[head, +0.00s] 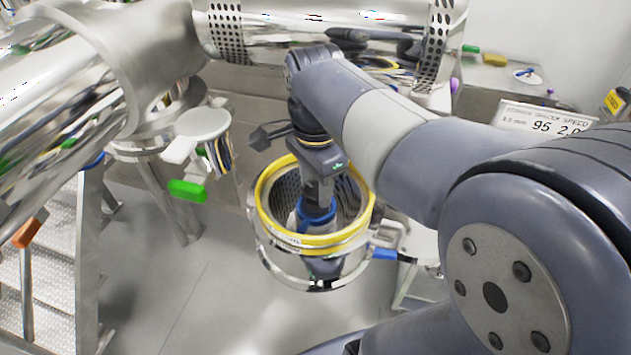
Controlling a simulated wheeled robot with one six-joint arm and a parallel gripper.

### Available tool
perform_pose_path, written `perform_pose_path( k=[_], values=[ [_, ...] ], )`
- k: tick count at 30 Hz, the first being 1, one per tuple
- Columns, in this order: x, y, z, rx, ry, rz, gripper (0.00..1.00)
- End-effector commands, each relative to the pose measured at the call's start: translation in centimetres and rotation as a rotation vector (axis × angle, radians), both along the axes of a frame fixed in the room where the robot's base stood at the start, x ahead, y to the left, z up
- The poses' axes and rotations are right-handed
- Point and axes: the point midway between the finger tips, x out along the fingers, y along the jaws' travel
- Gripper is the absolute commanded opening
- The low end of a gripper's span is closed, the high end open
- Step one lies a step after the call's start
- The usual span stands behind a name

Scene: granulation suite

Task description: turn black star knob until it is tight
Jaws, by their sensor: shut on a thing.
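A blue band shows around the wrist just above the jaws.
A blue handle (385,253) sticks out right of the vessel. A green handle (187,190) and a pale round cover (203,124) stand to the left. A steel ladder (45,235) is at far left. The floor (205,300) at front left is clear.

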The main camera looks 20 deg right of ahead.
Motion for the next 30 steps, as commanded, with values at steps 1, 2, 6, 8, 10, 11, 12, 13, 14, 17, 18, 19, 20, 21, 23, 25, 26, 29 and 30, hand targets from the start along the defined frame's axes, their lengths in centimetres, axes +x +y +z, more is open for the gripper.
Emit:
perform_pose_path(
  k=[1,2,6,8,10,11,12,13,14,17,18,19,20,21,23,25,26,29,30],
  values=[
    [0.0,0.0,0.0,0.000,0.001,-0.002,0.19],
    [0.0,0.0,0.0,0.000,0.001,-0.002,0.19],
    [0.0,0.0,0.0,0.000,0.001,-0.002,0.48],
    [0.0,0.0,0.0,0.000,0.001,-0.001,0.53],
    [0.0,0.0,0.0,0.000,0.001,-0.001,0.59],
    [0.0,0.0,0.0,0.000,0.001,-0.001,0.61],
    [0.0,0.0,0.0,0.000,0.001,0.000,0.64],
    [0.0,0.0,0.0,0.000,0.001,0.000,0.64],
    [0.0,0.0,0.0,0.000,0.000,0.000,0.64],
    [0.0,0.0,0.0,0.000,0.000,0.000,0.64],
    [0.0,0.0,0.0,0.000,0.000,0.000,0.64],
    [0.0,0.0,0.1,0.000,0.000,0.000,0.64],
    [0.0,0.0,0.2,0.000,0.000,0.000,0.64],
    [0.0,0.0,0.4,0.000,0.000,0.000,0.64],
    [0.1,0.0,0.9,0.000,-0.002,0.000,0.64],
    [0.1,0.0,1.9,0.000,-0.004,0.000,0.64],
    [0.1,0.0,2.5,0.000,-0.005,0.000,0.64],
    [0.1,0.0,4.5,0.000,-0.005,0.000,0.64],
    [0.1,0.0,5.4,0.000,-0.005,0.000,0.64]
  ],
)
